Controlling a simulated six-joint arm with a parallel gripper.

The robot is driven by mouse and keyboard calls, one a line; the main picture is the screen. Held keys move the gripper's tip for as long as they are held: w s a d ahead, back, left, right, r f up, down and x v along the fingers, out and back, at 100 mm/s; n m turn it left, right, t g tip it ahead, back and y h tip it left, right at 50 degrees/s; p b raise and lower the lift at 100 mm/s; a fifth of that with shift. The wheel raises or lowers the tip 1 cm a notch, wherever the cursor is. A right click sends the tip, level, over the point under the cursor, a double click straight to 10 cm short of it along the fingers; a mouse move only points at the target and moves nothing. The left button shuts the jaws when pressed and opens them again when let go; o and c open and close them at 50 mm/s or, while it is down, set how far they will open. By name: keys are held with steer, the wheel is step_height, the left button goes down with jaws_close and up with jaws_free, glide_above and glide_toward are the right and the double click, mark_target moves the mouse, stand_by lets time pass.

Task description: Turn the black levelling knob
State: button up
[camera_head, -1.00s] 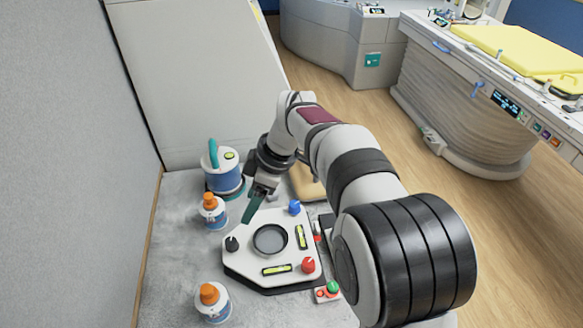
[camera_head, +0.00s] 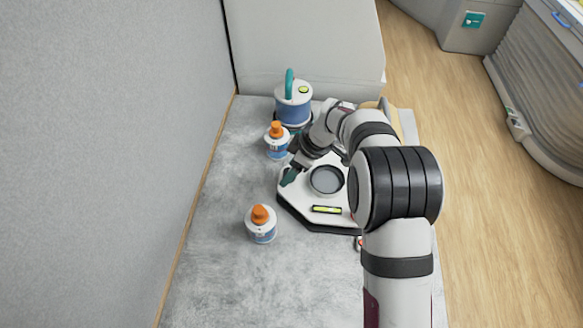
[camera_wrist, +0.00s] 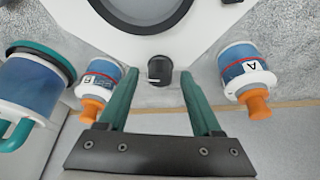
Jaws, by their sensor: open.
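The black levelling knob (camera_wrist: 160,70) stands upright near the edge of a white levelling plate (camera_wrist: 112,14) in the wrist view. In the head view my gripper and arm hide it. My gripper (camera_wrist: 160,77) is open, with its two teal fingers reaching toward the knob from either side. Gaps show between the knob and both fingers. In the head view my gripper (camera_head: 289,178) is at the left corner of the plate (camera_head: 300,203). The plate also carries a round grey dial (camera_head: 327,180) and a yellow-green bubble vial (camera_head: 327,209).
One orange-capped bottle (camera_head: 261,226) stands in front of the plate and another (camera_head: 277,143) behind my gripper. A blue canister with teal handle (camera_head: 293,103) stands further back. The bottles flank my fingers in the wrist view. The grey tabletop (camera_head: 222,240) is clear at front left.

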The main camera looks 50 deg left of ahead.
jaws_close()
steer(key=shift+m, duration=0.3)
steer(key=shift+s+d+m+t+y, duration=0.15)
steer(key=shift+m+t, duration=0.45)
steer(key=shift+m, duration=0.8)
steer(key=shift+s+a+m+t+y, duration=0.15)
steer(key=shift+m+t, duration=0.45)
steer(key=shift+m, duration=0.8)
steer(key=shift+w, duration=0.1)
jaws_free()
